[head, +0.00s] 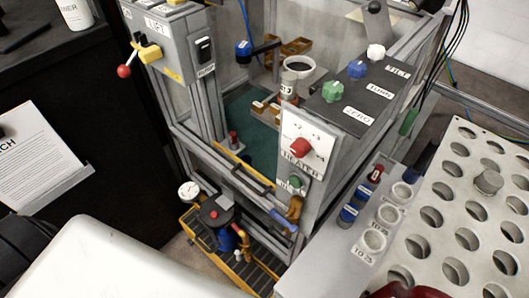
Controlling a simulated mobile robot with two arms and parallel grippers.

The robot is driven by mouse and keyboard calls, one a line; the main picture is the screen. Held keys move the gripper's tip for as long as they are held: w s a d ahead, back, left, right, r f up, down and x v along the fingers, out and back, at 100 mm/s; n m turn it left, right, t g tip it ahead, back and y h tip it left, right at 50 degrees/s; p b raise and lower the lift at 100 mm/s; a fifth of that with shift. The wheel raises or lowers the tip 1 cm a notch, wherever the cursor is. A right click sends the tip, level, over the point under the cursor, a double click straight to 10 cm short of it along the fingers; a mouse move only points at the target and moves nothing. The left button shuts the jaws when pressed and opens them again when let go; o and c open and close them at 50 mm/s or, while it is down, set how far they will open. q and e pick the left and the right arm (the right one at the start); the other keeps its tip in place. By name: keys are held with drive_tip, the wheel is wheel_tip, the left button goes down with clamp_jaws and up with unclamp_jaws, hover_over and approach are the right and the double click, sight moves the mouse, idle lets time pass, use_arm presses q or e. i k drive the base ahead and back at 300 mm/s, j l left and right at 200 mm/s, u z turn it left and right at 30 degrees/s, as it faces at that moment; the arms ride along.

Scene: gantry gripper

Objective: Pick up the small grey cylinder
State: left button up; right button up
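A small grey cylinder (488,181) stands upright on the perforated light-grey plate (462,205) at the right of the head view. It seems to sit in or over one of the plate's round holes, and its lower part is hidden. I cannot make out either of my grippers in this view. Nothing is seen touching the cylinder.
Left of the plate, a grey ledge (325,272) holds several white-rimmed round sockets and blue and red capped pieces (348,214). A framed machine with a heater panel (306,146) and knobs fills the middle. Loose cables hang behind it. A dark counter (60,130) is at left.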

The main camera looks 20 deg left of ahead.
sight(289, 78)
drive_tip(key=k+j+u, duration=0.1)
drive_tip(key=j+u, duration=0.75)
drive_tip(key=k+l+z, duration=0.1)
drive_tip(key=z, duration=0.4)
drive_tip(key=k+l+z, duration=0.15)
drive_tip(key=z, duration=0.35)
drive_tip(key=l+z, duration=0.2)
drive_tip(key=z, duration=0.3)
drive_tip(key=k, duration=0.05)
